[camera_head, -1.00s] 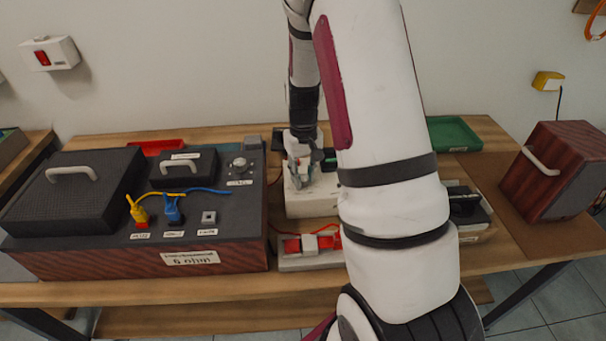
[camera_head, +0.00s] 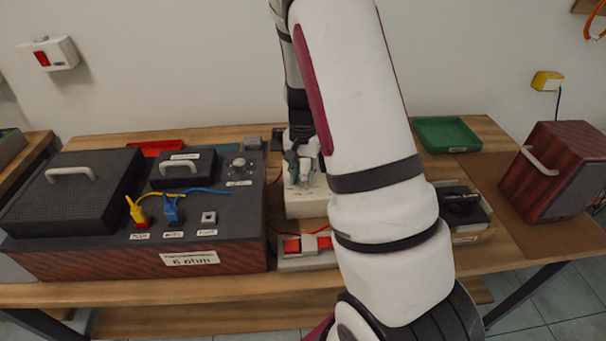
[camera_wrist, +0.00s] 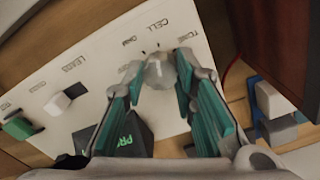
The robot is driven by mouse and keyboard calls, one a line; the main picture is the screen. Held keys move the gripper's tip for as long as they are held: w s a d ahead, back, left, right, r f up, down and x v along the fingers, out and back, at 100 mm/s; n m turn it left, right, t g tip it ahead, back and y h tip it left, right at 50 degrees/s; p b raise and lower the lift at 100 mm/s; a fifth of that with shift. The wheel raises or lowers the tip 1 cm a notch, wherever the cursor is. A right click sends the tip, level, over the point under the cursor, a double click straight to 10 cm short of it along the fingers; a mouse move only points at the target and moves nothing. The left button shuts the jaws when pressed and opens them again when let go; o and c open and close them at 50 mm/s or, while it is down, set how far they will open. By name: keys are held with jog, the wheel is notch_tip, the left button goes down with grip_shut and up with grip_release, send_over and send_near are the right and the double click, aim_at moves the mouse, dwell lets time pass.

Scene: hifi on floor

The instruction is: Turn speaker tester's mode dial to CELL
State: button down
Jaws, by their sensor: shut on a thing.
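The speaker tester is a white box (camera_head: 306,207) on the table in the head view, partly hidden by my arm. In the wrist view its white panel (camera_wrist: 105,62) carries a round grey mode dial (camera_wrist: 159,72), with CELL printed above it and TONE to its right. My gripper (camera_wrist: 161,75) has its fingertips on both sides of the dial and is shut on it. The exact pointing of the dial is hard to read. In the head view my gripper (camera_head: 301,170) is over the tester, its fingertips unclear.
A white button (camera_wrist: 62,99) by LEADS and a green part (camera_wrist: 18,127) sit on the panel. A 6 ohm speaker box (camera_head: 110,262) stands left. Red-and-white parts (camera_head: 306,246) lie in front. A green tray (camera_head: 446,134) and a wooden speaker (camera_head: 556,172) are at right.

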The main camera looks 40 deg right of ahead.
aim_at(303, 178)
jog(key=shift+m, duration=0.4)
jog(key=c, duration=1.3)
grip_release()
jog(key=shift+r, duration=0.15)
notch_tip(303, 178, up, 12)
